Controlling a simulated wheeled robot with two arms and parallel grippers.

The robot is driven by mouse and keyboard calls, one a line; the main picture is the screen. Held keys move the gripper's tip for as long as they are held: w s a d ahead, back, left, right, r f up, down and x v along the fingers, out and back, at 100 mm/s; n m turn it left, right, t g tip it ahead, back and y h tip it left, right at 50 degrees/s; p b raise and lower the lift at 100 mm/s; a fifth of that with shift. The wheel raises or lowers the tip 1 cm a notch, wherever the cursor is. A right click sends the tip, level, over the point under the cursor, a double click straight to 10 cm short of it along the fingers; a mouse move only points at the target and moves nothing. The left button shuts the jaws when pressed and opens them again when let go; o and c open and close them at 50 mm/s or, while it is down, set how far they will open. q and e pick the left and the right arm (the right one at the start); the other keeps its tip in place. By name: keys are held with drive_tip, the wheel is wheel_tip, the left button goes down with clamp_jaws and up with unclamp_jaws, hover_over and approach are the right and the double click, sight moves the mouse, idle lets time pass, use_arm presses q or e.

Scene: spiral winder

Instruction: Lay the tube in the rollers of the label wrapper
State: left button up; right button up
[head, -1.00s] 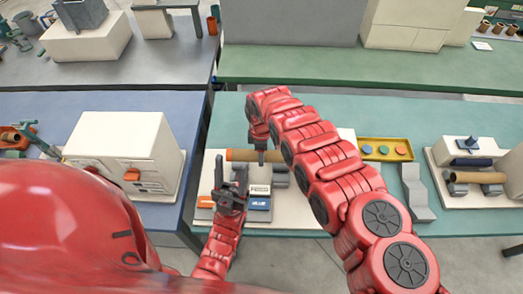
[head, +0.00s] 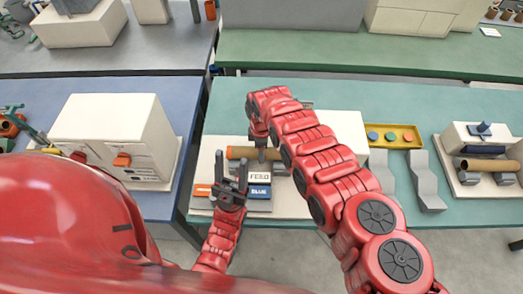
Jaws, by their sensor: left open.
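An orange-brown tube (head: 239,152) lies level over the white-based machine (head: 208,155) in the middle of the bench in the head view. My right gripper (head: 262,152) points down at the tube's middle. Its fingers are small and partly merge with the tube, so I cannot tell whether they grip it. My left gripper (head: 231,170) is open and empty, fingers up, in front of the tube and left of the FEED panel (head: 259,177). A second brown tube (head: 487,165) rests on grey supports of the machine (head: 462,188) at the far right. My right arm hides part of the middle machine.
A yellow tray (head: 416,142) with coloured discs lies right of my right arm, behind grey angled plates (head: 423,180). A white cabinet (head: 110,125) stands on the blue bench at left. The back of the teal bench (head: 390,100) is clear.

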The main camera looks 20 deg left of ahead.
drive_tip(key=o, duration=0.5)
drive_tip(key=shift+r, duration=0.55)
drive_tip(key=shift+r+b, duration=1.2)
drive_tip(key=shift+r, duration=6.9)
drive_tip(key=shift+r, duration=0.1)
wheel_tip(320, 180, up, 7)
drive_tip(key=shift+f+p, duration=0.1)
drive_tip(key=shift+p, duration=0.4)
